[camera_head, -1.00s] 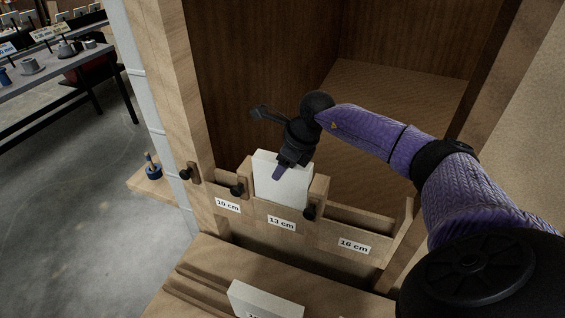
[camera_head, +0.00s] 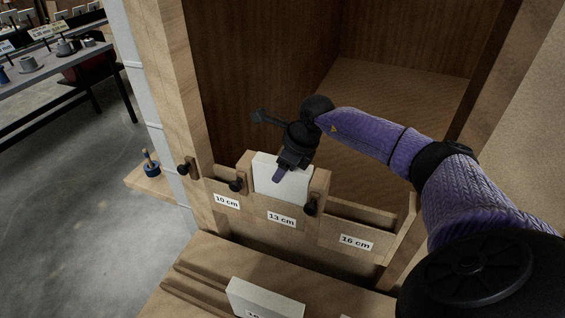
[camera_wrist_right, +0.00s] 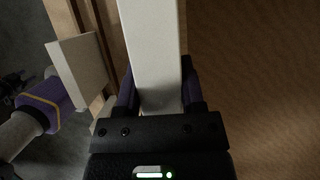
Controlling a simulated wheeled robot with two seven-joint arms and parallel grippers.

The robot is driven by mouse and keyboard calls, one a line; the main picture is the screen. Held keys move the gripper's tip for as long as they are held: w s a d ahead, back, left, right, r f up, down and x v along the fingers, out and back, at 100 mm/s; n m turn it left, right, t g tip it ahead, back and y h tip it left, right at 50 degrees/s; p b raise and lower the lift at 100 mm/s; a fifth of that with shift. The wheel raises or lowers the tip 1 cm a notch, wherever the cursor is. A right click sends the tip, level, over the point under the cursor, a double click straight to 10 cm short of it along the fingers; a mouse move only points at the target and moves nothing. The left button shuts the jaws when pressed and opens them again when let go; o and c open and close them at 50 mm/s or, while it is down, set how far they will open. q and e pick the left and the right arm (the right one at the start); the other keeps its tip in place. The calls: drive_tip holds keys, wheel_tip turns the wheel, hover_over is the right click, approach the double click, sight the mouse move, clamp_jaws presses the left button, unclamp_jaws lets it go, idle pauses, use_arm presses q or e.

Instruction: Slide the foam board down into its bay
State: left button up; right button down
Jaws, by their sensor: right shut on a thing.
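The white foam board (camera_head: 268,178) stands upright in the middle bay, marked 13 cm (camera_head: 281,219), between two wooden posts. Its top edge is about level with the post tops, and its lower part is hidden by the bay's front. My right gripper (camera_head: 281,172) is shut on the board near its top edge. In the right wrist view the board (camera_wrist_right: 150,45) lies between the two fingers (camera_wrist_right: 158,92). My left gripper is not seen in the head view.
A 10 cm bay (camera_head: 226,202) is at the left and an empty-looking 16 cm bay (camera_head: 355,241) at the right. Black knobs (camera_head: 236,186) sit on the posts. Another white board (camera_head: 262,299) stands in front. A wooden-walled compartment opens behind.

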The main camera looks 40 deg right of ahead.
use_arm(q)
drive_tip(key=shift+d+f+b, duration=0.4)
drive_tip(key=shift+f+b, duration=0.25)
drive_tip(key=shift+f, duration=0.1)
use_arm(e)
drive_tip(key=shift+f, duration=0.9)
drive_tip(key=c, duration=0.6)
unclamp_jaws()
drive_tip(key=o, duration=0.4)
drive_tip(key=shift+o, duration=0.4)
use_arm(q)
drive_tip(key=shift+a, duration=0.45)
use_arm(e)
drive_tip(key=v, duration=0.8)
drive_tip(key=shift+s+d+r+p, duration=0.1)
drive_tip(key=shift+s+r+p, duration=0.05)
drive_tip(key=shift+r+p, duration=0.2)
drive_tip(key=shift+s+d+r, duration=0.1)
drive_tip(key=shift+s+r, duration=0.1)
drive_tip(key=shift+r, duration=0.35)
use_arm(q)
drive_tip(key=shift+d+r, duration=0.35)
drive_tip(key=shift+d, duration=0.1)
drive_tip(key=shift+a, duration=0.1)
